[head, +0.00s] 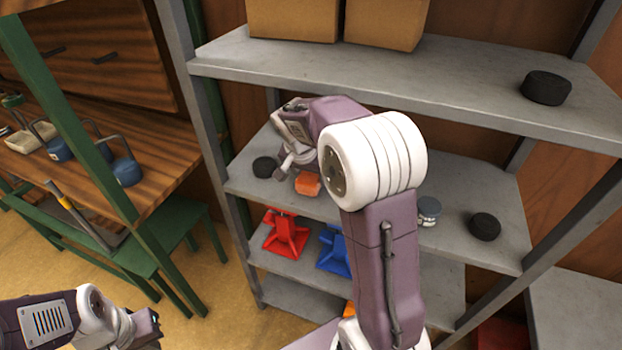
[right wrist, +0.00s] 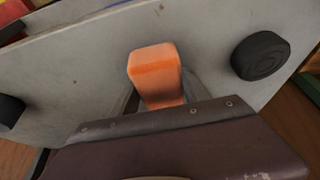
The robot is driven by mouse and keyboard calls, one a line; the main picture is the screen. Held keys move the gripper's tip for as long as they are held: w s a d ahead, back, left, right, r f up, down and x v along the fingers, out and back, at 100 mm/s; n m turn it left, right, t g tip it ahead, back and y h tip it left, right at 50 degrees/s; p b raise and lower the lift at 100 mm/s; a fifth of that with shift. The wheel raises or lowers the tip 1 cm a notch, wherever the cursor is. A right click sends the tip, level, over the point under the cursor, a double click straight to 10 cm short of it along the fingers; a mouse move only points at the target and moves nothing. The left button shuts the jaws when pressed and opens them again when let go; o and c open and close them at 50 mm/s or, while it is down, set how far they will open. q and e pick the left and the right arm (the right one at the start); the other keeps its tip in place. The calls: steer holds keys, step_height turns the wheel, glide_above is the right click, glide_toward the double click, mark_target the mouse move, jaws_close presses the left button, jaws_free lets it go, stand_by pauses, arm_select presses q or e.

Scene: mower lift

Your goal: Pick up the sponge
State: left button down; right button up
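The orange sponge (head: 307,184) lies on the grey middle shelf (head: 460,190), near its front edge. It also shows in the right wrist view (right wrist: 155,72), with its lower end hidden behind my wrist housing. My right gripper (head: 285,170) is over this shelf, close beside the sponge on its left in the head view. Its fingers are mostly hidden, so I cannot tell their opening or whether they touch the sponge. My left gripper (head: 148,328) is low at the left, far from the shelf, and its fingers are not clear.
A black round puck (head: 265,167) lies left of the sponge; another (head: 485,226) and a blue-grey tin (head: 428,211) lie to the right. The upper shelf (head: 440,75) hangs above, with cardboard boxes (head: 385,22). Red (head: 286,236) and blue (head: 334,252) jack stands are below.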

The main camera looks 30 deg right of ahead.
steer(key=c, duration=0.4)
steer(key=shift+r, duration=0.3)
steer(key=s+a, duration=0.4)
steer(key=s+a+b, duration=0.1)
steer(key=s+a, duration=0.2)
steer(key=a, duration=0.2)
steer(key=s+a+b, duration=0.1)
steer(key=s+a, duration=0.3)
steer(key=shift+s+a, duration=0.35)
